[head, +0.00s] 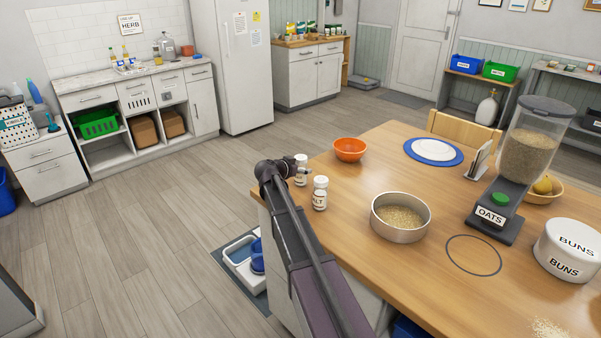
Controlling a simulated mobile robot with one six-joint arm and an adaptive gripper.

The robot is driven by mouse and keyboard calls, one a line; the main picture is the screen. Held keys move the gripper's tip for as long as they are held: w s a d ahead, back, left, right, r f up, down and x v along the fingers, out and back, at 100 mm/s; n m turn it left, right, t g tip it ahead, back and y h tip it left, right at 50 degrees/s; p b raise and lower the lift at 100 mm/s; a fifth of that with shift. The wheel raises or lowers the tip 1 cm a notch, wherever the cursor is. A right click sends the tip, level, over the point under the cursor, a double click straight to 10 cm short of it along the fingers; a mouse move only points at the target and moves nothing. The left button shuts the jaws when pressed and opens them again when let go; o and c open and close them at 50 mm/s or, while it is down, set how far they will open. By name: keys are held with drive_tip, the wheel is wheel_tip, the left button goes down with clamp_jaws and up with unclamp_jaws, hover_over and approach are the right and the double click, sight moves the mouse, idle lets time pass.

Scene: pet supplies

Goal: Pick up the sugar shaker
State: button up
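Two small white shakers stand at the table's near left corner. The front one (320,194) has a label that ends in "LT", with its start hard to read. The rear one (301,161) is partly hidden by the end of my arm, and its label cannot be read. It may be the sugar shaker, but I cannot confirm this. My gripper (298,171) is dark and small at the end of my arm, beside or around the rear shaker. Whether its fingers touch the shaker or are closed cannot be made out.
On the wooden table (375,165) are an orange bowl (349,152), a metal pan of grain (401,233), an oats dispenser (497,214), a buns tin (573,251) and a blue-rimmed plate (433,162). A tray (236,254) lies on the floor below. Floor at left is clear.

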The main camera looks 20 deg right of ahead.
drive_tip(key=c, duration=1.2)
drive_tip(key=shift+r, duration=0.15)
wheel_tip(320, 180, up, 10)
drive_tip(key=p, duration=1)
wheel_tip(320, 180, up, 12)
drive_tip(key=p, duration=1.2)
drive_tip(key=shift+p, duration=0.3)
drive_tip(key=shift+r, duration=0.1)
